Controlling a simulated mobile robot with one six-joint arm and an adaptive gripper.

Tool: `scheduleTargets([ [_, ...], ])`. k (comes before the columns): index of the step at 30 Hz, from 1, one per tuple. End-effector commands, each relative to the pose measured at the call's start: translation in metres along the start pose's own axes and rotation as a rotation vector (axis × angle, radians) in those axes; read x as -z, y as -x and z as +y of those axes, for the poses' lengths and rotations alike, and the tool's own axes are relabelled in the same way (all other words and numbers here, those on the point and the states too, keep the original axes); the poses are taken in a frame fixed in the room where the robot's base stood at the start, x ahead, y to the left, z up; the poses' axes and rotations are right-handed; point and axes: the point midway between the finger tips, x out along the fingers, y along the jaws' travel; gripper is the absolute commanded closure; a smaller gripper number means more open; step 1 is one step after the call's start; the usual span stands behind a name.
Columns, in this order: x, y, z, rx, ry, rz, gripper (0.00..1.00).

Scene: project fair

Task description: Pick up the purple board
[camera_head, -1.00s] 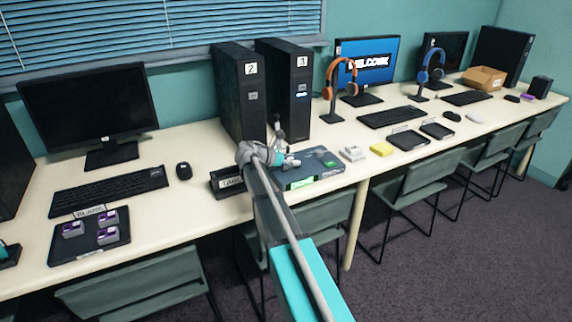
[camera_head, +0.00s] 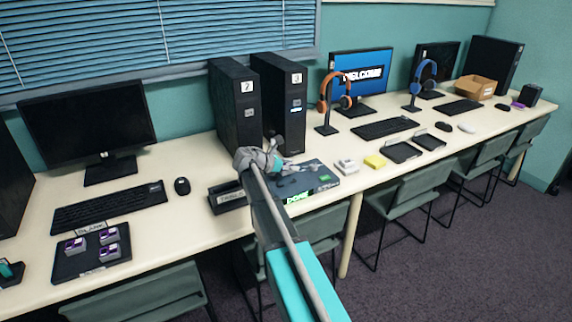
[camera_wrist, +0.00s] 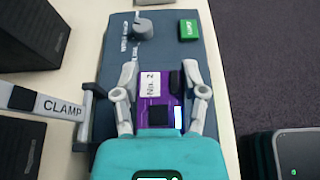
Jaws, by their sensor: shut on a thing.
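The purple board (camera_wrist: 158,92) carries a white label reading "No. 2" in the wrist view. It is between the two fingers of my gripper (camera_wrist: 160,82), which is shut on it. The board is over the blue-grey station (camera_wrist: 150,60); I cannot tell whether it still touches it. A lever marked CLAMP (camera_wrist: 45,105) is at the left of the station. In the head view my gripper (camera_head: 283,163) is over the station (camera_head: 318,177), and the board cannot be made out there.
A black tray (camera_head: 70,268) with small purple-topped pieces lies at the left by a BLANK sign. Two dark towers (camera_head: 283,105) stand close behind the station. Chairs line the table front.

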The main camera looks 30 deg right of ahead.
Motion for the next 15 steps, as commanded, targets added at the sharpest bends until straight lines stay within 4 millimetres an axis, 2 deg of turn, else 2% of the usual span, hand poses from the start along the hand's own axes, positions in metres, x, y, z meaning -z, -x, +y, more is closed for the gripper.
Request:
scheduleTargets([
  [1,-0.012,0.004,-0.008,0.0,0.0,0.0,0.96],
  [9,-0.042,0.013,-0.034,0.001,0.0,0.0,0.96],
  [15,-0.058,0.016,-0.077,0.0,0.001,0.0,0.96],
])
